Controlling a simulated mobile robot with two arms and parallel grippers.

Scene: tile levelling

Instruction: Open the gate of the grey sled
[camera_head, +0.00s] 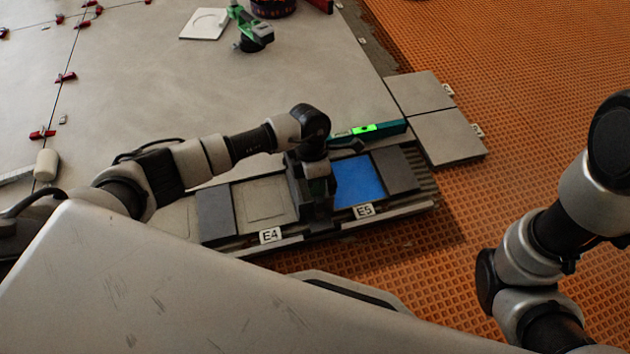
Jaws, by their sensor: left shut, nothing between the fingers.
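A long grey sled (215,215) lies low in the middle of the view, with labels E4 (270,236) and E5 (364,211) along its near edge. It holds dark plates, a light square section and a blue section (360,181). A dark upright frame (297,185) stands across it between the light and blue sections. I cannot tell which part is the gate or how it stands. My left gripper (318,188) points down at this frame, shut and empty; its fingertips are hard to make out, and contact is unclear. My right gripper is out of view.
A teal level with a lit green window (368,129) lies just behind the sled. Two grey tiles (447,137) lie at right on orange matting (545,75). A green-and-black tool (250,32) and a white square (204,23) lie far back on pale tiles with red clips.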

